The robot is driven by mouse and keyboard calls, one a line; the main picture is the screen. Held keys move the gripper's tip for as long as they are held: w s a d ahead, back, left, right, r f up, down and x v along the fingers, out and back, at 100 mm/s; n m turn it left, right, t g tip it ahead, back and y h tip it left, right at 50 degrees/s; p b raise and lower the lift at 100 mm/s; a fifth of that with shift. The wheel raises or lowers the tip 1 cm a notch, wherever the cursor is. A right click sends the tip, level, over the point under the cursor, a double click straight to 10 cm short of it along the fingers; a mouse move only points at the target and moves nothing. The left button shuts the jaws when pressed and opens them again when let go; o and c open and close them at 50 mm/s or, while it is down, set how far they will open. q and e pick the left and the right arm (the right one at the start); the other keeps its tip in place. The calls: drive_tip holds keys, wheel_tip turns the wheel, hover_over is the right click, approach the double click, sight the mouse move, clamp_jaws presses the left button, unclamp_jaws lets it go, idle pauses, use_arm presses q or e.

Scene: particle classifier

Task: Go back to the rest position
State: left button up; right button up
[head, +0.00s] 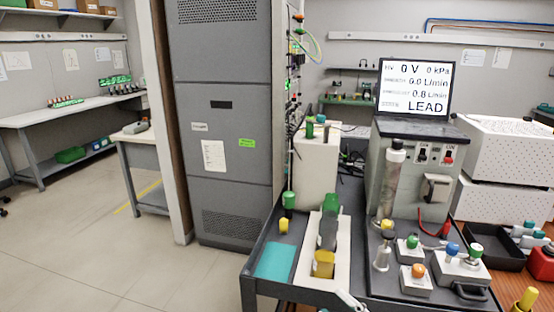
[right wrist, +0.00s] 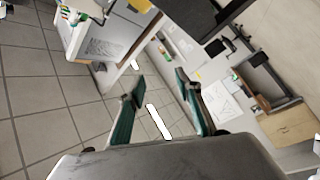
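My right gripper (right wrist: 160,95) shows in the right wrist view with its two green-padded fingers spread apart. Nothing is between them, and beyond them are grey floor tiles and furniture at a tilt. Neither gripper can be made out in the head view. A dark grey cart top (head: 258,291) with the classifier equipment stands at the front right. On it a white holder (head: 338,272) carries a grey-green piece and a yellow block (head: 323,264).
A grey cabinet (head: 220,120) stands left of the cart. The classifier box (head: 385,180) has a screen (head: 414,87) reading LEAD. White boxes (head: 505,160) are at right. Several knobbed valve blocks (head: 415,283) stand on the cart. The floor (head: 90,245) at left is largely clear.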

drive_tip(key=s+d+f+m+g+h, duration=0.2)
drive_tip(key=s+f+m, duration=0.5)
drive_tip(key=f, duration=0.6)
drive_tip(key=s+d+f+m+g+h, duration=0.2)
drive_tip(key=s+d+f+m+h, duration=0.2)
drive_tip(key=s+f+m+h, duration=0.3)
wheel_tip(320, 180, down, 6)
drive_tip(key=shift+s+d+r+g, duration=0.1)
drive_tip(key=shift+s+d+g, duration=0.25)
drive_tip(key=shift+s, duration=0.45)
drive_tip(key=shift+a, duration=0.1)
